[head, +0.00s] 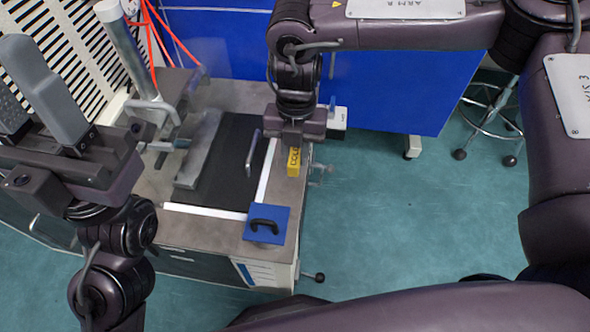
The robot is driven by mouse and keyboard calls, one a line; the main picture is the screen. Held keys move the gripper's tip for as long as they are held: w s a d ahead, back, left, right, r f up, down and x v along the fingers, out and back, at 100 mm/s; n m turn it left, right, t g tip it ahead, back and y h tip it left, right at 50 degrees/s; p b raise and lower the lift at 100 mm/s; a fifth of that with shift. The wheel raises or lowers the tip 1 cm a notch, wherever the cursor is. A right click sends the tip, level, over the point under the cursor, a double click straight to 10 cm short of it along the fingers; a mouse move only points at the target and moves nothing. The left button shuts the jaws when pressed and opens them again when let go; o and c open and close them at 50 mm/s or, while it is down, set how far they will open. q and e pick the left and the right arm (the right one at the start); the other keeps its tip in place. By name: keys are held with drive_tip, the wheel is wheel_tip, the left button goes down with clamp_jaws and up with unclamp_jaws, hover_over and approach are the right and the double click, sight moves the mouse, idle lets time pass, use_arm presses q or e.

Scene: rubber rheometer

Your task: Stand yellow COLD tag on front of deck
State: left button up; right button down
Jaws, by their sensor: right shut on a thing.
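The yellow COLD tag (294,162) is upright, with dark lettering on its face, at the right side of the grey machine deck (225,209). My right gripper (295,147) comes down from above and is shut on the tag's top. I cannot tell whether the tag's lower edge touches the deck. My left gripper (30,92) is at the left of the view, fingers pointing up, open and empty, away from the tag.
A blue block with a black handle (265,224) sits at the deck's near right corner. A black mat (238,160) edged by white strips covers the middle, with a metal handle (253,153). A white-and-black box (337,117) is behind the gripper. A stool (492,115) stands far right.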

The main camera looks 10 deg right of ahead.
sight(295, 167)
wheel_tip(295, 167, down, 5)
drive_tip(key=shift+b, duration=0.85)
drive_tip(key=c, duration=1.3)
unclamp_jaws()
drive_tip(key=shift+o, duration=0.2)
